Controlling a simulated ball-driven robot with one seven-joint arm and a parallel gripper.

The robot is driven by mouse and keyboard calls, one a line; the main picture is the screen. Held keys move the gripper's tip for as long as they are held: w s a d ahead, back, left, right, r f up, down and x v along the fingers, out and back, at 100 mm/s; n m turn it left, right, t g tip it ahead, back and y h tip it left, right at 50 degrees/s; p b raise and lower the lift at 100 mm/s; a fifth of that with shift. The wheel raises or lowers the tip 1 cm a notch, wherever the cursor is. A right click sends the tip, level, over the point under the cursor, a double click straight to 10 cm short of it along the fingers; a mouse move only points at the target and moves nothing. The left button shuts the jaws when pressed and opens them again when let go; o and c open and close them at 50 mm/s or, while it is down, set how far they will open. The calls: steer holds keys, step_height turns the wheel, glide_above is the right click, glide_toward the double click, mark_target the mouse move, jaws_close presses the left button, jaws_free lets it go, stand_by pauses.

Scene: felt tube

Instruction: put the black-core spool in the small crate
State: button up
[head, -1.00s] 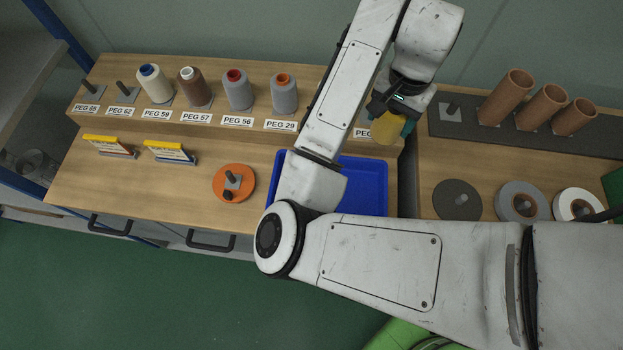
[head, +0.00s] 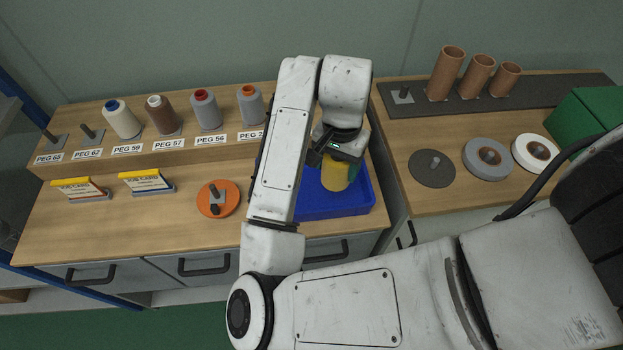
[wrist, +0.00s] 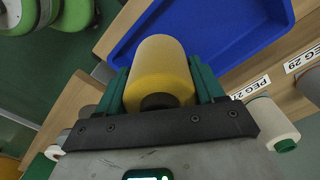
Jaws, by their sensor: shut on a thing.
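The black-core spool is a yellow cone (head: 335,176) with a dark core end, seen in the wrist view (wrist: 160,70). My gripper (head: 341,166) is shut on it, with a teal finger on each side in the wrist view (wrist: 163,82). The small crate is a blue open tray (head: 368,196) on the bench; it also shows in the wrist view (wrist: 215,30). In the head view the spool appears over the crate's interior. Its height above the crate floor is hard to tell. My arm hides the crate's left part.
A raised shelf holds several spools on labelled pegs, including a white one (head: 121,118) and a brown one (head: 161,114). An orange disc with a peg (head: 218,199) lies left of the crate. Cardboard tubes (head: 445,74) and tape rolls (head: 488,159) stand on the right bench.

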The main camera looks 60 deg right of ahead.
steer(key=w+f+b, duration=0.1)
steer(key=w+f, duration=0.1)
steer(key=f, duration=0.1)
steer(key=w+f+b, duration=0.1)
steer(key=w+f, duration=0.2)
steer(key=shift+w+d, duration=0.1)
steer(key=shift+w, duration=0.15)
steer(key=shift+w+f+b, duration=0.15)
steer(key=shift+f+b, duration=0.15)
steer(key=shift+b, duration=0.05)
steer(key=shift+f, duration=1.45)
steer(key=shift+f, duration=0.15)
steer(key=o, duration=1.3)
steer(key=shift+c, duration=0.2)
step_height(320, 180, up, 12)
steer(key=p, duration=0.3)
steer(key=shift+r, duration=0.2)
